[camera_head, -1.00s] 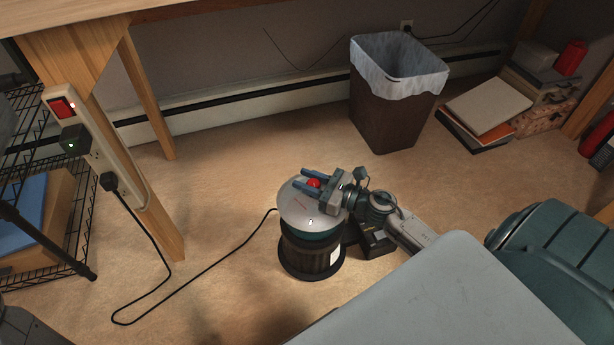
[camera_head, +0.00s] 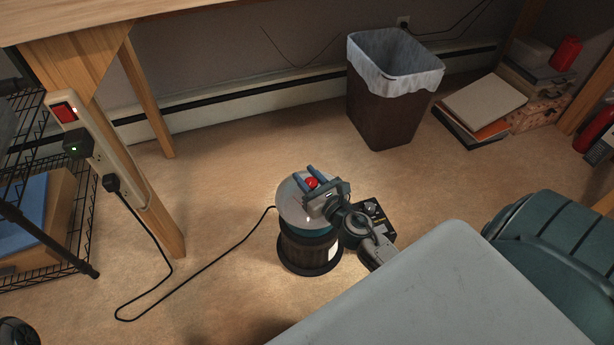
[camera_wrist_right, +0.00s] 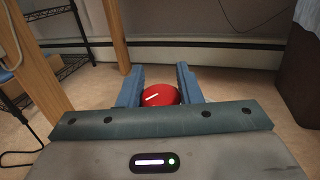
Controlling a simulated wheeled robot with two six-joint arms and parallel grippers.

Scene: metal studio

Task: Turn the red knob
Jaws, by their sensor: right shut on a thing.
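The red knob (camera_head: 311,183) sits on top of a round device with a silver disc top (camera_head: 290,205) and a dark ribbed body (camera_head: 308,255), standing on the carpet. My right gripper (camera_head: 313,180) reaches over the disc from the lower right. Its two blue fingers lie on either side of the knob and are shut on it. In the right wrist view the knob (camera_wrist_right: 160,95) shows between the fingers, with a white mark slanting on it. My left gripper is not in view.
A power strip (camera_head: 100,150) is fixed to the wooden table leg at left, its black cord (camera_head: 190,298) running over the carpet to the device. A lined bin (camera_head: 385,115) stands behind. Books (camera_head: 485,105) lie at the back right.

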